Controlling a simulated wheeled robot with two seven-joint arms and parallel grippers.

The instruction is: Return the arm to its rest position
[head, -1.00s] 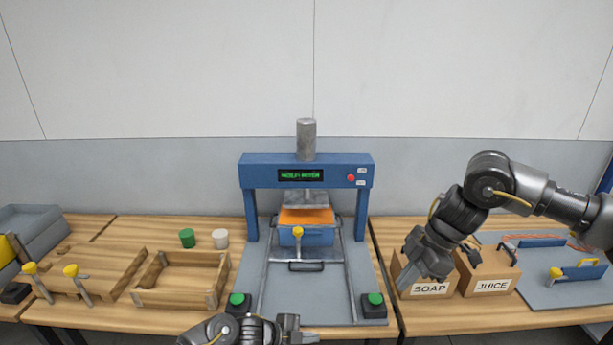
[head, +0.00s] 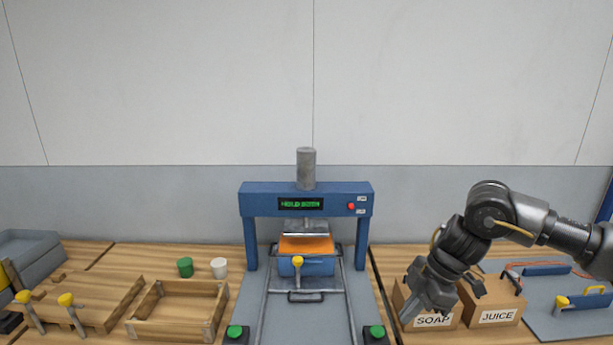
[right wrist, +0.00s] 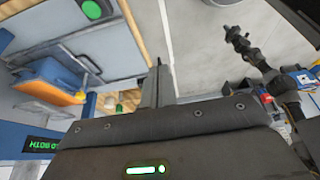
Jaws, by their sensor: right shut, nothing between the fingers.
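My right arm comes in from the right in the head view. My right gripper (head: 410,312) points down in front of the box marked SOAP (head: 433,318) and hides part of it. I cannot tell whether it touches the box. In the right wrist view its fingers (right wrist: 159,82) are together and hold nothing. My left gripper is outside the head view. A dark arm, seemingly my left one, shows at upper right in the right wrist view; its gripper (right wrist: 237,36) is too small to read.
A blue press (head: 306,188) with an orange-topped blue block (head: 306,265) stands in the middle. A box marked JUICE (head: 497,312) and a grey board (head: 545,322) with blue parts lie right. A wooden tray (head: 178,330) and green and white cups (head: 185,267) are left.

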